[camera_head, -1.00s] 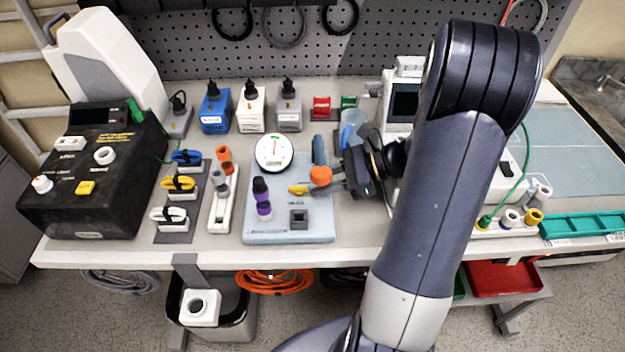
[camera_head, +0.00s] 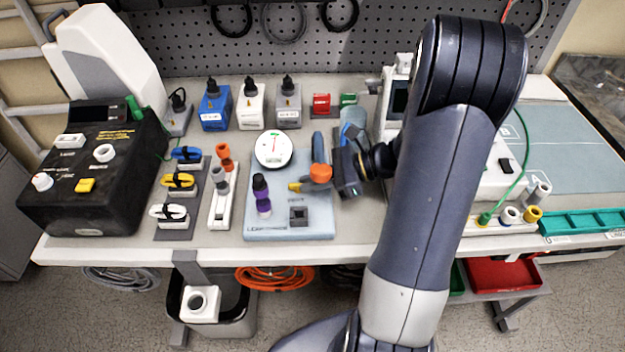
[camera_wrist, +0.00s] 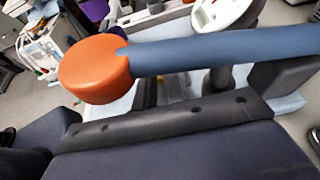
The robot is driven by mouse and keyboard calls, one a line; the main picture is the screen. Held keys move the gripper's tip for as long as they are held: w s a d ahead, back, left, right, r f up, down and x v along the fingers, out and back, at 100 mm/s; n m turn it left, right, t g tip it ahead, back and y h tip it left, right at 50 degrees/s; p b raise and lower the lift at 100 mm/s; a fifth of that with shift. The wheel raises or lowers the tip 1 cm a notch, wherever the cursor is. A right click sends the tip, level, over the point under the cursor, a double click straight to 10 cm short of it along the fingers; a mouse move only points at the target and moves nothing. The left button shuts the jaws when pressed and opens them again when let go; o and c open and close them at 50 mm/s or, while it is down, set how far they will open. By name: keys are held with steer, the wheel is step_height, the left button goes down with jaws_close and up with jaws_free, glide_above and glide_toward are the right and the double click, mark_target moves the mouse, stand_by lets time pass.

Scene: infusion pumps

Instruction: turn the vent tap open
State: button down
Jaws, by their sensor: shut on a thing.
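My gripper (camera_head: 312,186) reaches in from the right, low beside an orange knob (camera_head: 320,173) with a blue bar (camera_head: 318,147).
A round white gauge (camera_head: 273,149) stands behind the lever. A purple connector (camera_head: 261,195) is left of it and a dark square socket (camera_head: 298,216) in front. A white device (camera_head: 398,95) stands behind my arm. The stand's front edge is clear.

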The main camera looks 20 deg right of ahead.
steer(key=shift+w, duration=0.1)
steer(key=shift+w+n+g+p, duration=0.15)
steer(key=shift+n+g+p, duration=0.35)
steer(key=shift+n+g, duration=0.3)
steer(key=c, duration=1.5)
jaws_free()
steer(key=shift+m, duration=0.3)
